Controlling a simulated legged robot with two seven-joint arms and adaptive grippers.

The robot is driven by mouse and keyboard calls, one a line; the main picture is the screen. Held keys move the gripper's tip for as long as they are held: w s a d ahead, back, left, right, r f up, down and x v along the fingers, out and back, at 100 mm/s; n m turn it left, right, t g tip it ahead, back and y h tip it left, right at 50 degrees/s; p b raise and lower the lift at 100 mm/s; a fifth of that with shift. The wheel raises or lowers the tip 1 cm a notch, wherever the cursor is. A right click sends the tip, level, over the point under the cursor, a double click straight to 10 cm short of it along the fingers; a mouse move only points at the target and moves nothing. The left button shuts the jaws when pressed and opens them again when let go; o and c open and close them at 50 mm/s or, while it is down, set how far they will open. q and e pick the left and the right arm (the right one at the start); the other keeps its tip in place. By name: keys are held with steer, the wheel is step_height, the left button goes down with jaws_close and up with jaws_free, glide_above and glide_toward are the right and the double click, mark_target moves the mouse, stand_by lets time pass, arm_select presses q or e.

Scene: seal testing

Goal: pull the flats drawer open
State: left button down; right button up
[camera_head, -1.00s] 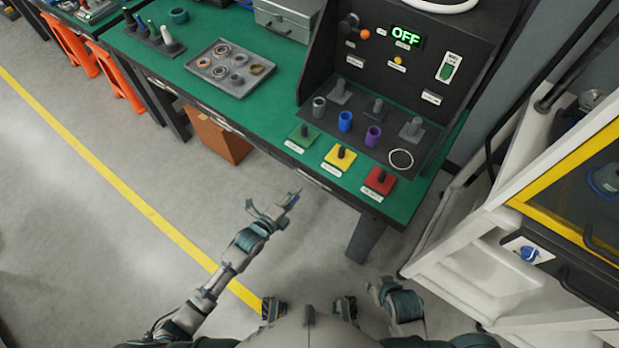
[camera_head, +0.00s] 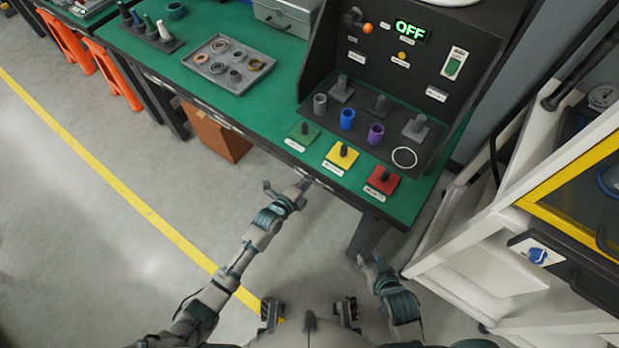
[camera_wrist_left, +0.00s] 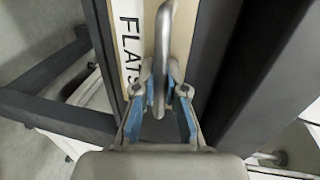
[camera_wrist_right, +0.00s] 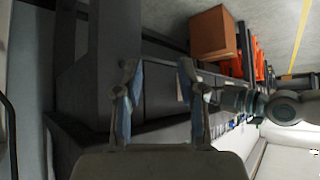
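The flats drawer's front shows in the left wrist view with a "FLATS" label (camera_wrist_left: 130,40) and a metal bar handle (camera_wrist_left: 163,50). My left gripper (camera_wrist_left: 162,75) has its fingers on both sides of this handle, drawn in close against it. In the head view the left gripper (camera_head: 303,186) is at the bench's front edge, below the yellow block; the handle is mostly hidden there. The drawer looks closed, flush with the bench front. My right gripper (camera_head: 370,262) is open and empty, low in front of the bench's right leg; its fingers (camera_wrist_right: 158,75) stand apart.
The green bench top (camera_head: 255,105) carries a grey tray of rings (camera_head: 228,66), a test panel reading OFF (camera_head: 410,30), and green, yellow and red blocks. A brown box (camera_head: 216,132) is under the bench. A white cart (camera_head: 480,250) stands at right. Floor in front is clear.

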arm_select(q)
steer(key=shift+s+a+f, duration=0.1)
arm_select(e)
steer(key=s+d+f+g+h+p, duration=0.1)
steer(key=s+d+g+p, duration=0.15)
steer(key=s, duration=0.35)
steer(key=s+d+f+g+h+p, duration=0.1)
steer(key=s+g, duration=0.3)
steer(key=s, duration=0.1)
step_height(320, 180, down, 14)
steer(key=p, duration=0.6)
arm_select(q)
steer(key=f+p+v, duration=0.1)
steer(key=f+v, duration=0.2)
steer(key=v, duration=1.2)
steer(key=s+f+p+v, duration=0.1)
steer(key=f+p+v, duration=0.1)
steer(key=v, duration=1.4)
steer(key=shift+s+a+f, duration=0.25)
steer(key=shift+a+f, duration=0.15)
steer(key=shift+f, duration=0.45)
arm_select(e)
steer(key=s+f, duration=0.7)
steer(key=f, duration=0.2)
steer(key=shift+d+f+g, duration=0.2)
steer(key=shift+d+g, duration=0.15)
steer(key=shift+d, duration=0.1)
